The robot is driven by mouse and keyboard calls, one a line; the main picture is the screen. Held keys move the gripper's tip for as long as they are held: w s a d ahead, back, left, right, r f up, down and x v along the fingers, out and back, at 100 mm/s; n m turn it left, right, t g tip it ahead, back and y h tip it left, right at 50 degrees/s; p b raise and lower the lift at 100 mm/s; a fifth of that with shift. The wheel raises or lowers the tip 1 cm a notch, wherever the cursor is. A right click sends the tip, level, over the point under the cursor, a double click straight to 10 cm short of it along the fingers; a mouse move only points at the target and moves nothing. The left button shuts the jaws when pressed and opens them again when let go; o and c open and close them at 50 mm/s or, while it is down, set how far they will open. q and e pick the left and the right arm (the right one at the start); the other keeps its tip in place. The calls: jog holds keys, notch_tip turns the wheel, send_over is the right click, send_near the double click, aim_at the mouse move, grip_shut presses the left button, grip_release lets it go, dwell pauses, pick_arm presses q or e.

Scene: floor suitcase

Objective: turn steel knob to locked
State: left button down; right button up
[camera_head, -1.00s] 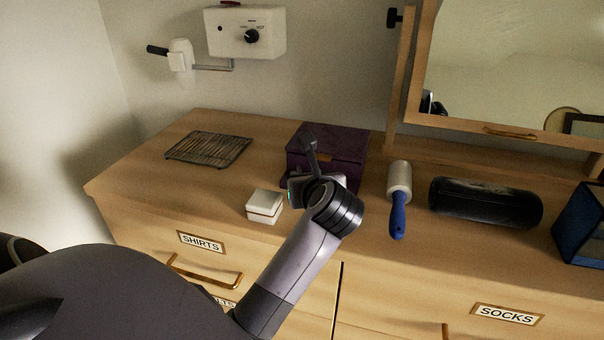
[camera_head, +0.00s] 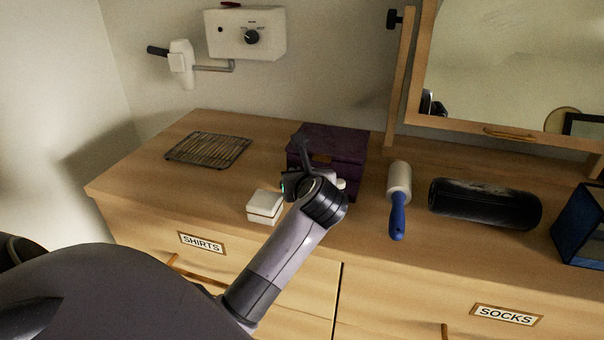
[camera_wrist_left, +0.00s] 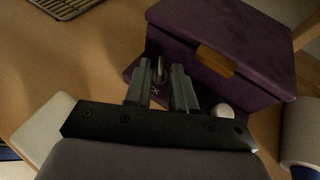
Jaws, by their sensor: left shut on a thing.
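The purple box (camera_head: 342,146) sits on the dresser top, behind my left wrist. It shows larger in the left wrist view (camera_wrist_left: 225,40), with a brown latch plate on its front and a purple ledge in front. The steel knob (camera_wrist_left: 160,66) is a small metal piece at that ledge, seen between my fingertips and mostly hidden by them. My left gripper (camera_wrist_left: 163,78) is shut on it. In the head view the wrist hides the knob. A white round knob (camera_wrist_left: 222,112) stands on the ledge beside the right finger. My right gripper is out of view.
A small white box (camera_head: 264,206) stands close to the left of my wrist. A lint roller (camera_head: 398,190) and black cylinder (camera_head: 485,203) lie to the right. A wire rack (camera_head: 208,149) lies at the left. A mirror (camera_head: 520,60) stands behind.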

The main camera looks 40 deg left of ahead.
pick_arm(q)
jog(key=shift+s+a+r+m+t+h+p, duration=0.1)
jog(key=shift+s+m+t+h+p, duration=0.05)
jog(key=shift+m+t+h+p, duration=0.45)
jog(key=shift+s+a+r+m+t+h+p, duration=0.1)
jog(key=shift+m+t+h+p, duration=0.3)
jog(key=shift+m+p, duration=0.25)
jog(key=shift+a+f+m+t+h+p, duration=0.1)
jog(key=shift+a+m+t+h+p, duration=0.05)
jog(key=shift+m+t+h+p, duration=0.45)
jog(key=shift+f+m, duration=0.15)
jog(key=shift+m, duration=0.1)
jog(key=c, duration=1.2)
grip_release()
jog(key=shift+c, duration=0.2)
jog(key=shift+s, duration=0.1)
jog(key=shift+v, duration=3.6)
